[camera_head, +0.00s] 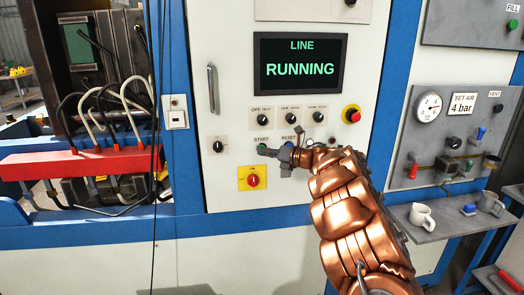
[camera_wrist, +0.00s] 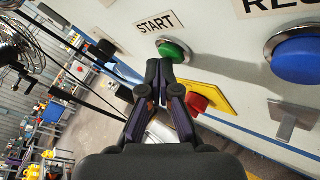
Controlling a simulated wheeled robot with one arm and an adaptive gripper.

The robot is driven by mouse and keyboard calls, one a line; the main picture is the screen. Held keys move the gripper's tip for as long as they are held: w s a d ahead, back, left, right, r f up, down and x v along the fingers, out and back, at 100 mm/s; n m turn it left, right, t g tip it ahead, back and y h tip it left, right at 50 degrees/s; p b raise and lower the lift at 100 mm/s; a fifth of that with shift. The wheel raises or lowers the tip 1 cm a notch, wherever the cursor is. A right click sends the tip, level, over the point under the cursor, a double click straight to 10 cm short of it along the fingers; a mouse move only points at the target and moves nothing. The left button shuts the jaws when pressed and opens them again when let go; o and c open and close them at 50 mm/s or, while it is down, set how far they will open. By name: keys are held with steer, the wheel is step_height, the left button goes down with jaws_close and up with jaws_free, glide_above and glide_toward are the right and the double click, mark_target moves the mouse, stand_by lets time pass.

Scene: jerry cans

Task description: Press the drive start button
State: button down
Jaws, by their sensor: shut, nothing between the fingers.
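The green START button (camera_wrist: 174,51) sits in a metal ring under a START label (camera_wrist: 158,21) in the wrist view. In the head view it shows as a small green spot (camera_head: 262,148) under its label. My gripper (camera_head: 266,151) is shut and empty, its tips at the button. In the wrist view my gripper (camera_wrist: 160,66) has its fingertips together just below the green button, overlapping its lower edge in the picture. I cannot tell whether they touch it. The display (camera_head: 301,64) reads LINE RUNNING.
A blue RESET button (camera_wrist: 297,60) is to the right. A red switch on a yellow plate (camera_head: 252,179) is below START. A red emergency button (camera_head: 352,115) sits at the upper right. A shelf with a mug (camera_head: 421,216) and a pneumatic panel (camera_head: 450,130) stand further right.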

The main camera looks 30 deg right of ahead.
steer(key=shift+s, duration=0.1)
steer(key=shift+s+a+b, duration=0.35)
steer(key=shift+s+b, duration=0.3)
steer(key=shift+b, duration=0.45)
steer(key=s+b, duration=0.1)
steer(key=s+a+b, duration=0.1)
steer(key=s+b, duration=0.1)
steer(key=s+a+b, duration=0.1)
steer(key=shift+s, duration=0.3)
steer(key=shift+r, duration=0.1)
stand_by(0.5)
